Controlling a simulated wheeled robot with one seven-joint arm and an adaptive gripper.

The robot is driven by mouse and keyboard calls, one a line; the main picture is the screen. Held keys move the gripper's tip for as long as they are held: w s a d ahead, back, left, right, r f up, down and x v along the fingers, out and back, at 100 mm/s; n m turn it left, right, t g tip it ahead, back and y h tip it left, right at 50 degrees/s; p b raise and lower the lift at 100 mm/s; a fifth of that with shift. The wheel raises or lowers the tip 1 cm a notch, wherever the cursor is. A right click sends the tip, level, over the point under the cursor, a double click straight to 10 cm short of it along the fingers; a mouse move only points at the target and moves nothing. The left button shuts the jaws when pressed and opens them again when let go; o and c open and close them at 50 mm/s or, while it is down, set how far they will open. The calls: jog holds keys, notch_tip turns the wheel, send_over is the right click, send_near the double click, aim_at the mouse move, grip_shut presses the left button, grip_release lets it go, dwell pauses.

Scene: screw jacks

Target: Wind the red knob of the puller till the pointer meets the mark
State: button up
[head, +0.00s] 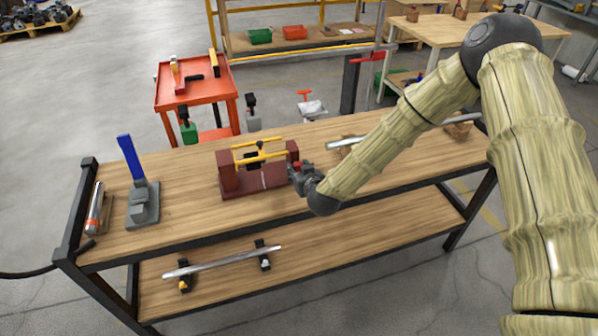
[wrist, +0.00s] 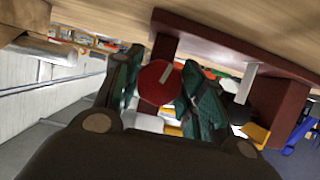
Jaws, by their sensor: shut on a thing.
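The puller (head: 258,163) stands on the wooden workbench, with a dark red base and uprights, yellow bars and a black centre part. In the wrist view its dark red body (wrist: 278,105) shows behind the fingers. The red knob (wrist: 160,82) is a round disc with a pale stripe, between my two dark green fingers. In the head view a little of the knob (head: 297,165) shows at the puller's right end. My gripper (head: 300,178) is shut on the knob; it also shows in the wrist view (wrist: 163,92). I cannot make out the pointer or the mark clearly.
A metal bar (head: 345,142) lies right of the puller, behind my arm. An orange cart (head: 205,92) stands behind. Bench top between blue handle and puller is clear.

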jog(key=shift+f+m+y+b, duration=0.2)
jog(key=shift+m+y+b, duration=0.3)
jog(key=shift+b, duration=0.55)
jog(key=shift+r+m+g+b, duration=0.15)
jog(key=shift+m+g+b, duration=0.15)
jog(key=shift+m, duration=0.1)
jog(key=o, duration=1)
jog(key=v, duration=1.2)
jog(key=shift+d, duration=0.1)
